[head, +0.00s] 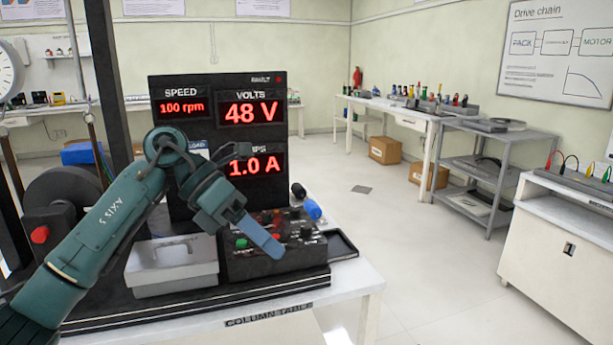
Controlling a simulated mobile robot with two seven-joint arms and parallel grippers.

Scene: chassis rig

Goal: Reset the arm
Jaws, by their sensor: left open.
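My left arm (105,225) comes in from the left and reaches over the column table (345,285). My left gripper (265,240) hangs in front of the black display panel (205,84), above the black control box (265,262). One blue finger shows clearly, pointing down to the right; the other is mostly hidden behind it. The jaws are open, with nothing seen between them. From this angle I cannot tell the gap to the control box. My right gripper is not in view.
A black tray (341,245) and a blue-capped cylinder (312,209) lie right of the control box. A black wheel (68,195) stands at left. The floor (400,255) right of the table is clear.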

